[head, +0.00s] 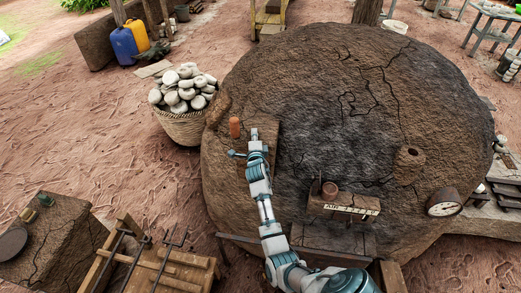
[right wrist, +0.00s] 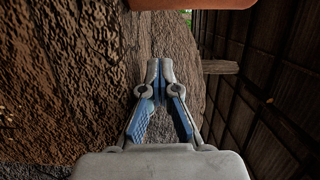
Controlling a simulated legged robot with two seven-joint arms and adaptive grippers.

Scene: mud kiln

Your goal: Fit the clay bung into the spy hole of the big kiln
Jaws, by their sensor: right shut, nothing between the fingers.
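The big kiln (head: 350,110) is a cracked brown mud dome filling the middle and right of the head view. A small dark round hole in its right side looks like the spy hole (head: 413,152). An orange-brown cylinder, seemingly the clay bung (head: 235,127), stands upright at the kiln's left side, by a wooden board (head: 265,146). In the right wrist view its lower end (right wrist: 185,4) shows at the top edge, beyond the fingertips. My right gripper (head: 254,132) is shut and empty, just right of the bung and apart from it; its fingertips (right wrist: 160,68) meet. My left gripper is not in view.
A small shelf (head: 343,205) with a reddish pot (head: 329,190) projects from the kiln's front. A basket (head: 183,127) of pale stones stands left; a rack of tools (head: 155,262) stands at lower left.

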